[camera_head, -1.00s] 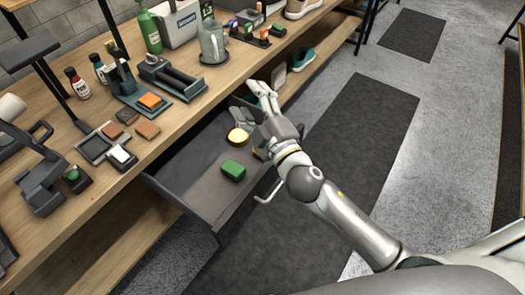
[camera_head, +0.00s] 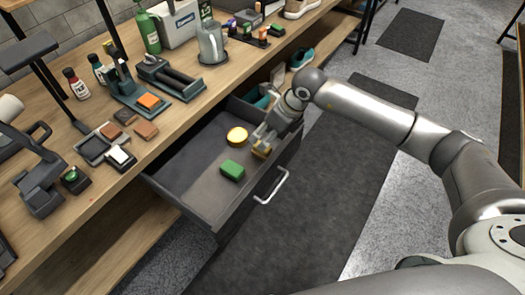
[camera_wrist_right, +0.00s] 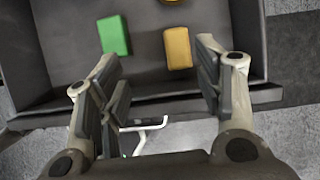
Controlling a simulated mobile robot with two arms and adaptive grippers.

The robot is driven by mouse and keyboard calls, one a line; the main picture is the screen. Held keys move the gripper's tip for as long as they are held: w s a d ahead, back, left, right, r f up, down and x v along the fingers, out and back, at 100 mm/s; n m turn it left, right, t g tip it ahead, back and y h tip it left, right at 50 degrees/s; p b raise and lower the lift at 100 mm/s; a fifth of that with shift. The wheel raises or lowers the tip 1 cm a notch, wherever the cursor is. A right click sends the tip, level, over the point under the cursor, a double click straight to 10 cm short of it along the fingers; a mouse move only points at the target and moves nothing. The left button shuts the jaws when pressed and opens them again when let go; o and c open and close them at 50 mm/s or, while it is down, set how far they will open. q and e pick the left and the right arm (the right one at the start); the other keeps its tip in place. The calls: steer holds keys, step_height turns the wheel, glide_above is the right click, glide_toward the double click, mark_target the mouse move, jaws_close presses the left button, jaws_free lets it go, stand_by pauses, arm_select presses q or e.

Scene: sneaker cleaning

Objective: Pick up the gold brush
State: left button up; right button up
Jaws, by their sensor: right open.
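The gold brush (camera_head: 261,151), a small gold block, lies in the open drawer (camera_head: 178,184) near its front right side. In the right wrist view the gold brush (camera_wrist_right: 178,47) lies ahead of the fingertips, closer to the right-hand finger. My right gripper (camera_head: 262,137) reaches into the drawer from the right, just behind the gold brush in the head view. In the wrist view my right gripper (camera_wrist_right: 160,72) has its fingers spread with nothing between them. I cannot tell its height above the brush. My left gripper is not in view.
The drawer's handle (camera_head: 272,187) sticks out in front. The workbench (camera_head: 75,213) above carries bottles, tools and a grey jug (camera_head: 212,45). The drawer's left part is clear.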

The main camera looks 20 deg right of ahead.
mark_target(267, 149)
steer(key=shift+h, duration=0.4)
steer(key=f, duration=0.1)
steer(key=w+f, duration=0.1)
steer(key=f, duration=0.2)
steer(key=shift+w+d+f, duration=0.25)
steer(key=shift+w+f, duration=0.05)
steer(key=shift+w, duration=0.05)
steer(key=shift+d+p+x, duration=0.15)
steer(key=shift+p+x, duration=0.25)
steer(key=shift+x, duration=1.1)
steer(key=shift+d+p+x, duration=0.1)
steer(key=shift+p+x, duration=0.25)
steer(key=shift+x, duration=1.15)
steer(key=shift+s+f, duration=0.1)
steer(key=shift+s, duration=0.05)
steer(key=c, duration=1.1)
